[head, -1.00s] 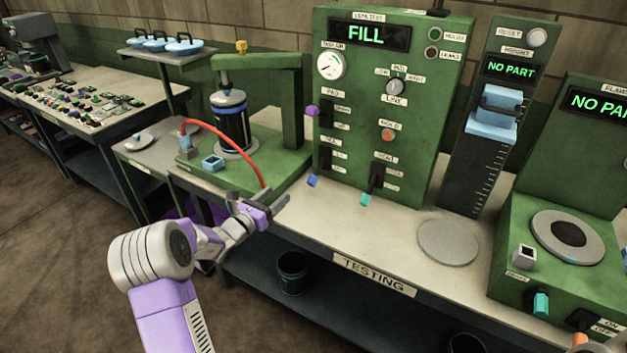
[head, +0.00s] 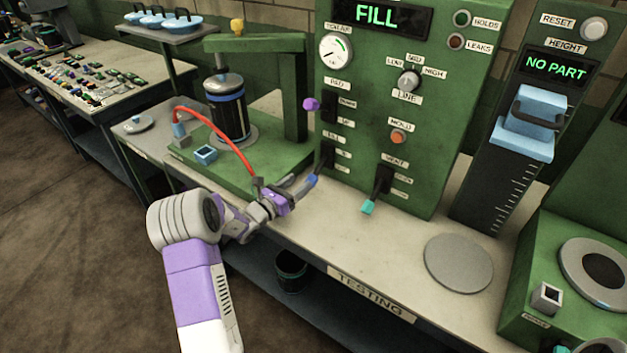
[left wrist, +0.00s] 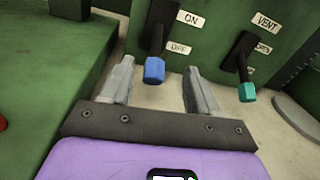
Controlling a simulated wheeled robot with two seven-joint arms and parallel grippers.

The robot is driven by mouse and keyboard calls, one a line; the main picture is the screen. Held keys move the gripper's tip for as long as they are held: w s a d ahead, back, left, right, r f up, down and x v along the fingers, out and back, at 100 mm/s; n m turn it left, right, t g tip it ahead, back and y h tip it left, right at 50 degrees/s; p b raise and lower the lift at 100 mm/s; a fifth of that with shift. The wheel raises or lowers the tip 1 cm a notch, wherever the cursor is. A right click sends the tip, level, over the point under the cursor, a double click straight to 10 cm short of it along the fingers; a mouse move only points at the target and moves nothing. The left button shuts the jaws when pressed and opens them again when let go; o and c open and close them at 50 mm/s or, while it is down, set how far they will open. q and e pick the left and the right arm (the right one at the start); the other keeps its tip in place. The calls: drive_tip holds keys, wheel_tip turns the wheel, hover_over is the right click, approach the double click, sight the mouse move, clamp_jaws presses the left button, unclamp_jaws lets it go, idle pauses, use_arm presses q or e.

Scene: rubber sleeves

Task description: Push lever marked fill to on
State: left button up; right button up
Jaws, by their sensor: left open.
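The lever marked fill has a black arm and a blue tip (head: 310,181), low on the left of the green panel (head: 420,130). It hangs down and outward. In the left wrist view the blue tip (left wrist: 154,70) stands beside the OFF label (left wrist: 179,48), below the ON label (left wrist: 190,18). My left gripper (head: 296,186) is open and empty, just in front of the lever. In the left wrist view the blue tip appears between its fingertips; I cannot tell whether they touch it. My right gripper is not in view.
The teal-tipped vent lever (head: 368,206) is to the right, and a purple-tipped lever (head: 311,104) is above. A black cylinder (head: 226,108) and a red hose (head: 215,129) are at left.

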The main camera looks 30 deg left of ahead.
sight(313, 179)
use_arm(q)
drive_tip(key=f, duration=0.1)
drive_tip(key=w+f, duration=0.1)
drive_tip(key=f, duration=0.1)
drive_tip(key=shift+d+f+b, duration=0.15)
drive_tip(key=shift+b, duration=0.15)
drive_tip(key=w, duration=0.4)
drive_tip(key=w+d, duration=0.1)
drive_tip(key=w, duration=0.1)
drive_tip(key=shift+w+b, duration=0.3)
clamp_jaws()
